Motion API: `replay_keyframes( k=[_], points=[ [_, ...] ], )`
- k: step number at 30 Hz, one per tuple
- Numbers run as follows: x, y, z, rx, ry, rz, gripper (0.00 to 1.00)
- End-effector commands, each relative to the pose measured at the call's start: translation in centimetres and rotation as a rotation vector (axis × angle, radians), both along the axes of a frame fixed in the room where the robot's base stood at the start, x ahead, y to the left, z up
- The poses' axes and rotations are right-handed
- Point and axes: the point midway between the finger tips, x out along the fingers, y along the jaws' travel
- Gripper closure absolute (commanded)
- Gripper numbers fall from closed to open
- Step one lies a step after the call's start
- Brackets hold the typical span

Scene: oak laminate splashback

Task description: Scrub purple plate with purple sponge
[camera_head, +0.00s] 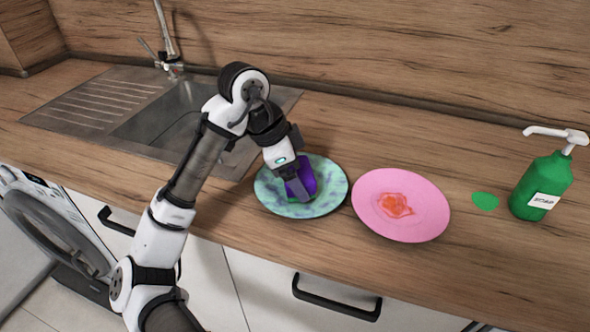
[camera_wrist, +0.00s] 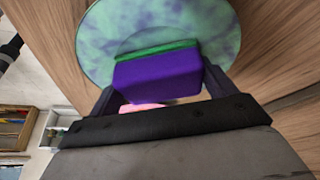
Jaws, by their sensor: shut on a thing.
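The plate under my gripper (camera_head: 298,186) is pale teal-green with purple blotches (camera_head: 272,200); it also shows in the wrist view (camera_wrist: 105,40). My gripper is shut on the purple sponge (camera_head: 306,172), which has a green layer on its far side. In the wrist view the sponge (camera_wrist: 158,78) sits between the two fingers, with its green side toward the plate. The sponge is over the plate's middle and looks close to its surface or touching; I cannot tell which. The plate's centre is hidden by the sponge and fingers.
A pink plate (camera_head: 432,208) with an orange-red smear (camera_head: 395,205) lies just right. Farther right are a green puddle (camera_head: 485,201) and a green soap pump bottle (camera_head: 541,186). A steel sink (camera_head: 160,118) with a faucet (camera_head: 168,50) is behind left. The counter's front edge is near.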

Motion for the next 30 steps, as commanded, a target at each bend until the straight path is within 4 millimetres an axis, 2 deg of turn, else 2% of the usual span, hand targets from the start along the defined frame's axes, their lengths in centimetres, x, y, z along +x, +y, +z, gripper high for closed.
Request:
replay_keyframes(
  k=[10, 22, 30],
  points=[
    [0.4, -1.8, 0.2, -0.001, -0.001, -0.001, 0.35],
    [0.1, -0.7, 0.2, -0.001, 0.0, 0.0, 0.35],
    [0.8, -0.5, 0.2, -0.001, -0.001, -0.001, 0.35]
  ],
)
